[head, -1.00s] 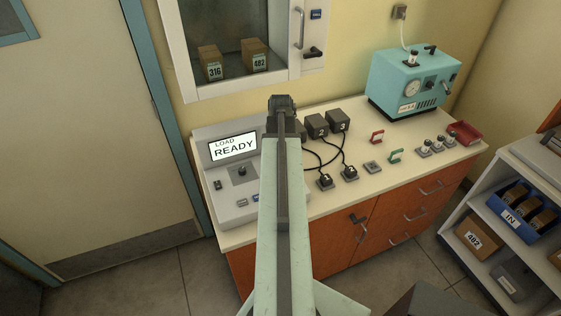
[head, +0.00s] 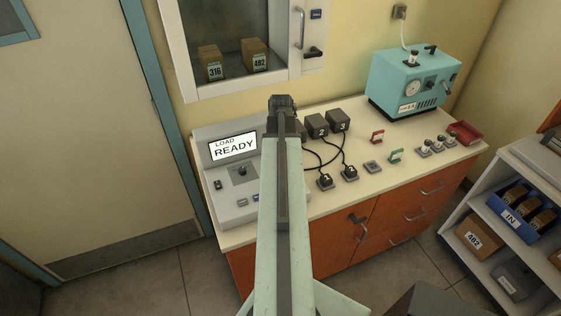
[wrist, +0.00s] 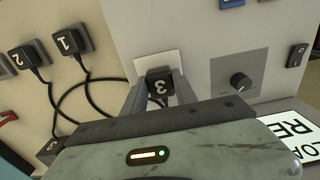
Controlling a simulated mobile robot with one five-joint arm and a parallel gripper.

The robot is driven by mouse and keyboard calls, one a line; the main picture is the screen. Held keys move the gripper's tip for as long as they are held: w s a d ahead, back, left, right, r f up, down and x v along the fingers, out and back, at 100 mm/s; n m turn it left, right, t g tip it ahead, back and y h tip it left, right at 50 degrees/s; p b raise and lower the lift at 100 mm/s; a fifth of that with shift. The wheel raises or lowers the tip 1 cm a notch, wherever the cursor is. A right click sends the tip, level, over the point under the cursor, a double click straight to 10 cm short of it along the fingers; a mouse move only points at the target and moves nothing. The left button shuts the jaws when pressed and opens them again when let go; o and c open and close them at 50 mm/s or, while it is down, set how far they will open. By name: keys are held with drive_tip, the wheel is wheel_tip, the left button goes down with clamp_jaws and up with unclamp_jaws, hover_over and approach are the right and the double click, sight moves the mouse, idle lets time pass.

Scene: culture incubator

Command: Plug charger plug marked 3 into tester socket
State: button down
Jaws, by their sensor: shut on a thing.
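The dark plug marked 3 (wrist: 160,76) is between the fingers of my gripper (wrist: 160,92) in the wrist view, and the gripper is shut on it. The plug overlaps a pale square plate (wrist: 171,59) on the grey tester. I cannot tell whether it is seated in a socket there or just in front of it. In the head view the tester (head: 222,206) has a screen (head: 233,147) reading LOAD READY. My gripper (head: 281,103) is at the far end of my arm, which hides the plug and part of the tester there.
Plugs 1 (head: 325,181) and 2 (head: 350,173) sit on small bases, with black cords looping behind. Charger blocks 2 (head: 317,127) and 3 (head: 338,121) stand at the back. A grey base (head: 373,166) is empty. A teal machine (head: 410,85) stands right.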

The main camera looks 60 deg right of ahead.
drive_tip(key=shift+f+b, duration=0.55)
drive_tip(key=c, duration=0.9)
unclamp_jaws()
drive_tip(key=shift+r, duration=0.15)
wheel_tip(320, 180, up, 8)
drive_tip(key=p, duration=0.8)
drive_tip(key=shift+f, duration=0.25)
